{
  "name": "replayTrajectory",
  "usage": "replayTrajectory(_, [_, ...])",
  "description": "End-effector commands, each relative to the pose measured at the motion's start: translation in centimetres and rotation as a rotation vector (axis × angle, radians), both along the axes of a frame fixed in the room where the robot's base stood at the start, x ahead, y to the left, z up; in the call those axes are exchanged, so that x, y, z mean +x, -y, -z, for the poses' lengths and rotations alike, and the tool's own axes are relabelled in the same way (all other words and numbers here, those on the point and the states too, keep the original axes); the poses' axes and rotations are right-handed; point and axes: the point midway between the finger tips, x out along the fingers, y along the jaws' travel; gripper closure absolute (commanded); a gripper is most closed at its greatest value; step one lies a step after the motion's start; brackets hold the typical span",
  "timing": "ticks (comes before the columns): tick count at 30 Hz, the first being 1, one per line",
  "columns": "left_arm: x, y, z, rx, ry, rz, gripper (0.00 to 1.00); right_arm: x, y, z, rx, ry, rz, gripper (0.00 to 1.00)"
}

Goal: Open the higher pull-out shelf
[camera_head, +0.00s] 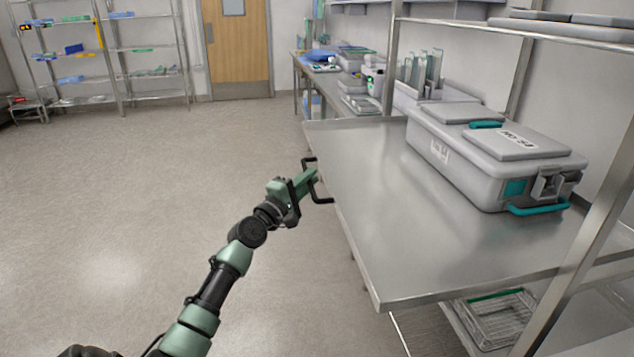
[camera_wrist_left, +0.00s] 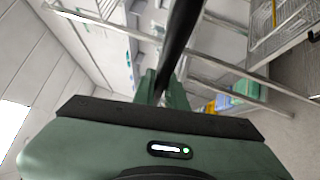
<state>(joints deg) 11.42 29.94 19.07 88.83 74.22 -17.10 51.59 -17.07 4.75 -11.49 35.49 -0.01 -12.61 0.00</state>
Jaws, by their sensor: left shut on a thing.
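The higher pull-out shelf (camera_head: 400,215) is a flat steel sheet that sticks out to the left beyond the rack's uprights. A black handle (camera_head: 326,200) is on its left edge. My left gripper (camera_head: 308,180), green and black, is shut on this handle. In the left wrist view a dark bar (camera_wrist_left: 183,35) runs between the fingers of my left gripper (camera_wrist_left: 163,88). The fingertips are partly hidden by the handle. My right gripper is not in view.
A grey lidded case (camera_head: 475,160) with teal latches sits on the shelf. A wire basket (camera_head: 490,312) lies on a lower level. A steel upright (camera_head: 585,255) stands at the right. The floor (camera_head: 150,200) to the left is clear.

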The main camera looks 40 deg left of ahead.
Motion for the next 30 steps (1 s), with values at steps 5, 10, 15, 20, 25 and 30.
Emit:
replayTrajectory(5, [-0.4,-0.26,0.29,0.0,-0.006,0.003,1.0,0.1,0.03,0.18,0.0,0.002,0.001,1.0])
replayTrajectory(10, [-0.43,-0.28,0.25,0.0,-0.006,0.003,1.0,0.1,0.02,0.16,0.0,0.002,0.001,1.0])
replayTrajectory(15, [-0.41,-0.26,0.25,0.0,-0.006,0.003,0.85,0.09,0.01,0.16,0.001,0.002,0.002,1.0])
replayTrajectory(20, [-0.41,-0.28,0.18,0.0,-0.004,0.002,0.66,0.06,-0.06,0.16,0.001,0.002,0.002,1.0])
replayTrajectory(25, [-0.4,-0.3,0.09,0.0,-0.002,0.001,0.66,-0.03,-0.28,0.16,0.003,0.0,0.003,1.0])
replayTrajectory(30, [-1.17,-0.24,0.23,0.0,-0.003,0.001,0.66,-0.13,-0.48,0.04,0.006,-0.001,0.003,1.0])
